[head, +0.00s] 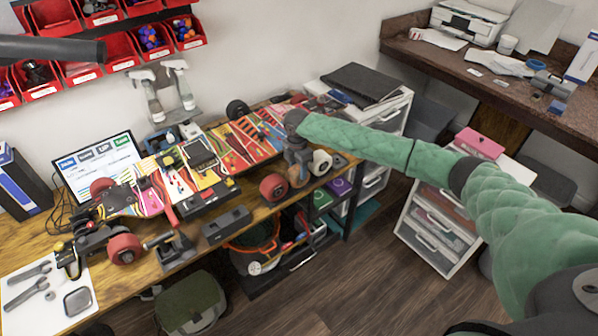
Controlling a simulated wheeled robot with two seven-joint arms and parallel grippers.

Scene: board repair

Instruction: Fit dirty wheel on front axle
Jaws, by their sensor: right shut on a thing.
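A colourful longboard (240,140) lies across the wooden bench with wheels showing at its sides. My right gripper (298,161) points down at the board's right end, near a red wheel (273,187) on the near side. It is shut on a small brownish wheel (298,177), seemingly the dirty wheel, mostly hidden by the fingers. A pale wheel (320,162) is just to the right of the gripper. The front axle is hidden behind the gripper, so I cannot tell whether the held wheel touches it. My left gripper is not in view.
A black wheel (237,109) shows at the far side. Red wheels (124,248) show at the left end. A grey box (226,225) and a clamp-like stand (168,247) are on the near edge.

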